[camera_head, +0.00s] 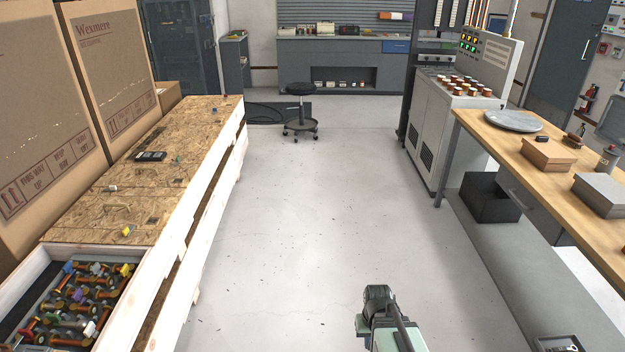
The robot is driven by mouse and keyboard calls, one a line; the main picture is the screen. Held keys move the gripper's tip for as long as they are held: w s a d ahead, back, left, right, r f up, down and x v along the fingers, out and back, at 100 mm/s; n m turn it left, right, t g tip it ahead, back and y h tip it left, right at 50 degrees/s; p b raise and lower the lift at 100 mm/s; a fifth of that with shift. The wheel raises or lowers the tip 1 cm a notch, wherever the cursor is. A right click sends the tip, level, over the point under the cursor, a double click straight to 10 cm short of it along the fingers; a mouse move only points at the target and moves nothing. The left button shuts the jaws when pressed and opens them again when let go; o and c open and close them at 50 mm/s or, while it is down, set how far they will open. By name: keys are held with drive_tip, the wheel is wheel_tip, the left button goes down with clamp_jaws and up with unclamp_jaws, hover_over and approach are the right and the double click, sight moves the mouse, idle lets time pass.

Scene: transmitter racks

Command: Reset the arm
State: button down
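Part of my arm (384,320) shows at the bottom edge, right of centre, as a pale green and dark grey link with a dark rounded joint. It stands over the open floor, between the crate on the left and the workbench on the right. It touches nothing that I can see. The rest of the arm is cut off by the picture's lower edge. I see no gripper fingers, so whether my gripper is open or holds anything is hidden.
A long wooden crate (175,255) stands left, with a bin of coloured parts (75,305) and tall cardboard boxes (115,60). A workbench (555,165) with boxes and a control console (440,130) stand right. A stool (300,108) stands far back. The middle floor (320,210) is clear.

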drive_tip(key=s+f+g, duration=0.3)
drive_tip(key=s+f, duration=0.6)
drive_tip(key=s, duration=0.5)
drive_tip(key=s+f+g, duration=0.3)
drive_tip(key=s+f, duration=0.6)
drive_tip(key=s, duration=0.4)
drive_tip(key=shift+s, duration=0.4)
idle(1.5)
